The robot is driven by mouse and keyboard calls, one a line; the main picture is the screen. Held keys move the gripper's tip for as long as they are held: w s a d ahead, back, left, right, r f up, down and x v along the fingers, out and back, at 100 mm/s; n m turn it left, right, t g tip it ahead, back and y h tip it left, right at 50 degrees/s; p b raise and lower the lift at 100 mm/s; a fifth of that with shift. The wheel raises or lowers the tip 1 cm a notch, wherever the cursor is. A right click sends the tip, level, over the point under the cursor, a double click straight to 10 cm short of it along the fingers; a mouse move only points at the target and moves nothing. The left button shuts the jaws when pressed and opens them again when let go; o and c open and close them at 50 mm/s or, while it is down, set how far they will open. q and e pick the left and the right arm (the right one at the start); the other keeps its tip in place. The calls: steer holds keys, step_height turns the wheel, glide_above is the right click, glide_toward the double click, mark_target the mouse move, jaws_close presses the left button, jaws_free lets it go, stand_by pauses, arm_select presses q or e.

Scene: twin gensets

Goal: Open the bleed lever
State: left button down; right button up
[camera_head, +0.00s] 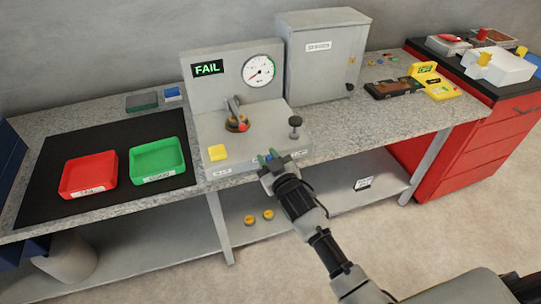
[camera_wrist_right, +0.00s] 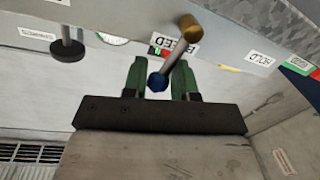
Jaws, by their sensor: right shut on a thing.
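The bleed lever is a thin grey rod with a blue ball end, running from a brass pivot on the test stand's front face beside a label that reads BLEED. In the right wrist view the bleed lever (camera_wrist_right: 174,59) slants, and its blue ball is between the green fingers of my right gripper (camera_wrist_right: 159,84). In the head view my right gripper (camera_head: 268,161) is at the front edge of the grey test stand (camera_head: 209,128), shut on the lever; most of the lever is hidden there. My left gripper is not in view.
Red (camera_head: 89,176) and green (camera_head: 157,159) trays lie left. A grey cabinet (camera_head: 320,60) stands behind right.

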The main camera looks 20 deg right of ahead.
steer(key=shift+f+n, duration=0.2)
steer(key=shift+n, duration=0.3)
steer(key=o, duration=0.9)
steer(key=shift+o, duration=0.2)
steer(key=shift+s+r, duration=0.1)
steer(key=s+d, duration=0.1)
steer(key=s, duration=0.9)
steer(key=shift+s+d+r, duration=0.15)
steer(key=shift+s+d, duration=0.15)
